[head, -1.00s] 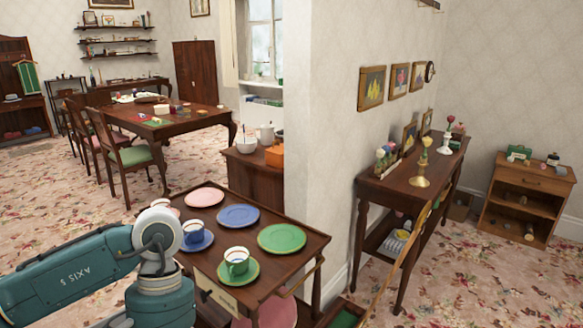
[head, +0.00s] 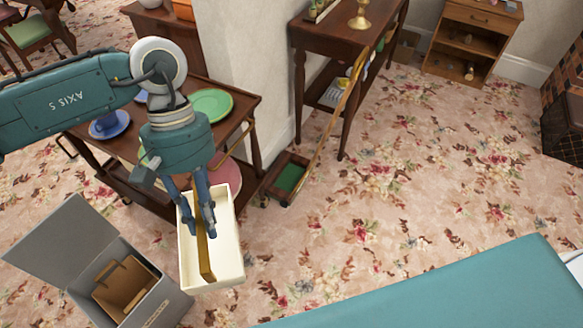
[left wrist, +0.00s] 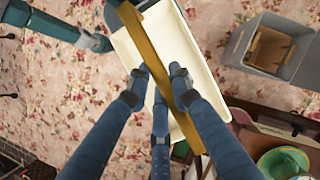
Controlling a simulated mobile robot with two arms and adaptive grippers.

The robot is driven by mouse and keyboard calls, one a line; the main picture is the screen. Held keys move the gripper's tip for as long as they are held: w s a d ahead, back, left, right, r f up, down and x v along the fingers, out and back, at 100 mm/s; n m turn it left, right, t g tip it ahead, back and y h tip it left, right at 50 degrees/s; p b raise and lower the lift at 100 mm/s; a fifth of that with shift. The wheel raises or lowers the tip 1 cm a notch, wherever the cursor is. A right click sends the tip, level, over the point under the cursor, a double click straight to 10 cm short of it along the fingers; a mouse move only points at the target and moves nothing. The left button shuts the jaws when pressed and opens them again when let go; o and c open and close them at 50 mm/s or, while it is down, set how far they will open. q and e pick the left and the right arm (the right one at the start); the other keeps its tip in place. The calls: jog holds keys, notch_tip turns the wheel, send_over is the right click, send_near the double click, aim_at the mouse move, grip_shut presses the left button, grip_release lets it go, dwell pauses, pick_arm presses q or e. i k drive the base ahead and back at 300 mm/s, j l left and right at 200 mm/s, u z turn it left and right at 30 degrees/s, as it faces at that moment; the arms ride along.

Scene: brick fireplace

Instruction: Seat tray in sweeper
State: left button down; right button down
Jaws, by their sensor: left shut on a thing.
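My left gripper (head: 205,225) is shut on a flat yellow-brown bar (head: 204,258), with its fingers on both sides of it. The bar also shows between the fingers in the left wrist view (left wrist: 150,45). A cream, open-topped tray (head: 231,245) lies under or around the bar. I cannot tell whether they are joined, or how high the tray is. The tray also shows in the left wrist view (left wrist: 180,45). What looks like the sweeper, a low wooden body with a green inside (head: 290,177), stands on the floor by the side table. My right gripper is not in view.
A grey box (head: 165,305) with its lid open holds a brown handled piece (head: 122,288). A wooden trolley (head: 247,105) with plates and a cup stands behind my gripper. The side table (head: 300,35) is beyond. Open carpet lies to the right.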

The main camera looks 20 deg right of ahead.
aim_at(290, 180)
jog(key=i+l, duration=0.3)
jog(key=i+l+u, duration=0.15)
jog(key=i+l, duration=0.15)
jog(key=l, duration=0.2)
jog(key=i+l, duration=0.25)
jog(key=l, duration=0.15)
jog(key=i+l+u, duration=0.1)
jog(key=i+l, duration=0.15)
jog(key=l, duration=0.2)
jog(key=i+l, duration=0.3)
jog(key=l, duration=0.15)
jog(key=u, duration=0.05)
